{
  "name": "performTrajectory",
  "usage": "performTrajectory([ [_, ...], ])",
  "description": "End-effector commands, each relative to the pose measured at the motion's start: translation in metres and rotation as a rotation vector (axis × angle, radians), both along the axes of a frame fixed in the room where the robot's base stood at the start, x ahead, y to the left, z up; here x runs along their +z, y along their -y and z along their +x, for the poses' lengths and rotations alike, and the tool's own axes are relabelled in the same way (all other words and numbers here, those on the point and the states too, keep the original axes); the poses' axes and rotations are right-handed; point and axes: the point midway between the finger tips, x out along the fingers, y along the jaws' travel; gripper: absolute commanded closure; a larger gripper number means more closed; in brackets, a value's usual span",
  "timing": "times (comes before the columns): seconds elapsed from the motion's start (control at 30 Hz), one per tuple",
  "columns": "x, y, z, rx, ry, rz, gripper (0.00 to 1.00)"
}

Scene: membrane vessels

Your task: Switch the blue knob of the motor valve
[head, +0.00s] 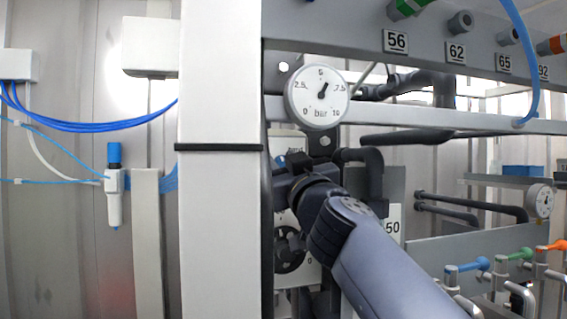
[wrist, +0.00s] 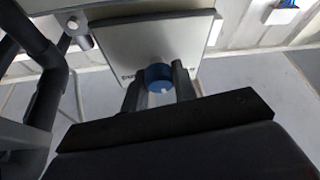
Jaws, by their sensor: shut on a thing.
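The blue knob (wrist: 158,78) shows in the wrist view, on the lower part of a pale plate (wrist: 150,45) that is the face of the motor valve. My gripper (wrist: 159,82) has one dark finger on each side of the knob and is shut on it. In the head view my arm reaches to the plate with "hand" lettering (head: 292,150), behind the white post and below the gauge.
A pressure gauge (head: 318,96) hangs just above my wrist. A white post (head: 220,160) stands close on the left. Dark pipes (head: 425,85) run at the right, and dark pipes (wrist: 45,70) also pass left of the gripper in the wrist view. Coloured valve handles (head: 468,266) stand at lower right.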

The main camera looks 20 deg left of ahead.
Motion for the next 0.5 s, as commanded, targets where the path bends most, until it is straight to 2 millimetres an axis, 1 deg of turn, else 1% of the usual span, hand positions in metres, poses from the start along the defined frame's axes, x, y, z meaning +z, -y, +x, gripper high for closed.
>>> performTrajectory([
  [0.27,0.0059,0.0004,0.0013,-0.001,0.123,-0.154,0.96],
  [0.5,0.0033,0.0003,0.0007,-0.001,0.222,-0.268,0.96],
])
